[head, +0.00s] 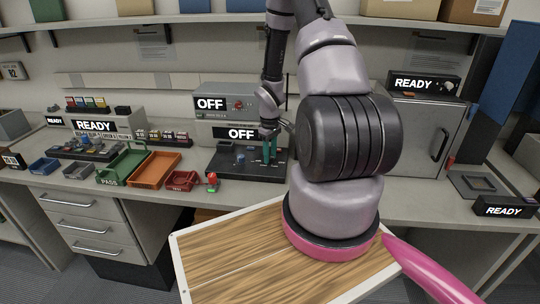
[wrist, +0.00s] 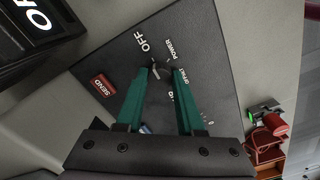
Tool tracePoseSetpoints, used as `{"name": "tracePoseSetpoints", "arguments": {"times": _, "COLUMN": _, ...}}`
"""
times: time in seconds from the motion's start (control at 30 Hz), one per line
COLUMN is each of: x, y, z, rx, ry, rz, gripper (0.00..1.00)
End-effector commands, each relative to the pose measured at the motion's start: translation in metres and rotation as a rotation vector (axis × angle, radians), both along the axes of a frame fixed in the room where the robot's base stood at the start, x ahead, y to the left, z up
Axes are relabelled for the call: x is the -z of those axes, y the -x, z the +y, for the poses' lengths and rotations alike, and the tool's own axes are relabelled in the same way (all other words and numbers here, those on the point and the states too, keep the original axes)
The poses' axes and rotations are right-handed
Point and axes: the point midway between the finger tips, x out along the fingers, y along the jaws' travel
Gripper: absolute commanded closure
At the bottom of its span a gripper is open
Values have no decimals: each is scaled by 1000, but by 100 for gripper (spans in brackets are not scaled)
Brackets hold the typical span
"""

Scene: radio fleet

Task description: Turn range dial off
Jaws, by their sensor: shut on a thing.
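A dark control panel (head: 220,168) lies on the bench in the middle of the head view; it also fills the centre of the wrist view (wrist: 225,95). My gripper (head: 269,160) points down over the panel's right part. In the wrist view its two green fingers (wrist: 162,72) are shut on the small range dial (wrist: 160,67), beside printed "OFF" and "POWER" labels. The fingers hide much of the dial, and its pointer is hard to read. A red SEND button (wrist: 102,85) is to its left. A blue knob (head: 240,158) stands left of my gripper.
A grey unit with "OFF" displays (head: 210,104) stands behind the panel. A red lamp (head: 212,178), a red tray (head: 181,181) and an orange tray (head: 154,170) lie to the left. A grey cabinet (head: 420,125) stands at right. A wooden board (head: 230,252) is in front.

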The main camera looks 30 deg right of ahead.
Motion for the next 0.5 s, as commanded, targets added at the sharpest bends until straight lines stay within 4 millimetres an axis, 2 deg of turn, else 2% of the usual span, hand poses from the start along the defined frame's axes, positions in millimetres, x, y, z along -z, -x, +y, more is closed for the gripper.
{"name": "tracePoseSetpoints", "arguments": {"times": 0.03, "x": 0, "y": 0, "z": 0, "rx": 0, "ry": 0, "rz": 1, "gripper": 52}}
{"name": "tracePoseSetpoints", "arguments": {"times": 0.07, "x": 0, "y": 0, "z": 0, "rx": 0, "ry": 0, "rz": 1, "gripper": 40}}
{"name": "tracePoseSetpoints", "arguments": {"times": 0.1, "x": 0, "y": 0, "z": 0, "rx": 0, "ry": 0, "rz": 1, "gripper": 33}}
{"name": "tracePoseSetpoints", "arguments": {"times": 0.37, "x": 0, "y": 0, "z": 0, "rx": 0, "ry": 0, "rz": 0, "gripper": 33}}
{"name": "tracePoseSetpoints", "arguments": {"times": 0.5, "x": -8, "y": -1, "z": -1, "rx": 2, "ry": 1, "rz": -1, "gripper": 33}}
